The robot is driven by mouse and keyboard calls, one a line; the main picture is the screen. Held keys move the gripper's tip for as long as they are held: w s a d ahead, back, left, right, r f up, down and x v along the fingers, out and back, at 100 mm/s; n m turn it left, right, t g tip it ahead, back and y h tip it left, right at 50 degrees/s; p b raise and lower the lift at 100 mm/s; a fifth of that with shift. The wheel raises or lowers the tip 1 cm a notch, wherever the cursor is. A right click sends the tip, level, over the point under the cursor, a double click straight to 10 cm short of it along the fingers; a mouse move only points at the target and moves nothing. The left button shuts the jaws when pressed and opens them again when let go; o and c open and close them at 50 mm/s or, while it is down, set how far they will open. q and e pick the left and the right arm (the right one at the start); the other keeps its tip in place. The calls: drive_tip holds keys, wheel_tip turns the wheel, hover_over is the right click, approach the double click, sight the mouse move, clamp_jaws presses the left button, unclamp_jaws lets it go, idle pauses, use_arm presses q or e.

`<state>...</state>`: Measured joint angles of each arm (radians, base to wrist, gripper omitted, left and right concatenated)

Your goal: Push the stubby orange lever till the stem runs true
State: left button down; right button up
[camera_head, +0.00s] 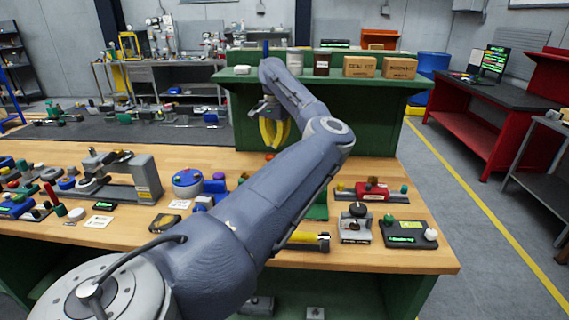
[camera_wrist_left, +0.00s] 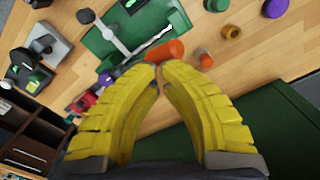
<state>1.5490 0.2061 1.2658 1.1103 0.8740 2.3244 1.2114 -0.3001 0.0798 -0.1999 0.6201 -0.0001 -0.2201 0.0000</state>
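A stubby orange lever (camera_wrist_left: 166,50) shows in the left wrist view just past my fingertips, beside a green fixture (camera_wrist_left: 107,48) with a pale metal bar across it. In the head view only a small orange bit (camera_head: 269,156) shows below the fingers; my arm hides most of that fixture. My left gripper (camera_head: 274,140) has yellow ribbed fingers pointing down above the bench. In the left wrist view its tips (camera_wrist_left: 160,68) meet, with nothing visible between them. The tips look very near the lever; I cannot tell whether they touch it. My right gripper is not in view.
The wooden bench (camera_head: 400,258) holds a grey clamp-like fixture (camera_head: 130,175) at left, a blue round device (camera_head: 187,182), a red block (camera_head: 372,190) and a dark display box (camera_head: 408,233) at right. A green shelf (camera_head: 320,75) with cartons and jars stands behind.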

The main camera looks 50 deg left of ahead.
use_arm(q)
drive_tip(key=shift+r, duration=1.95)
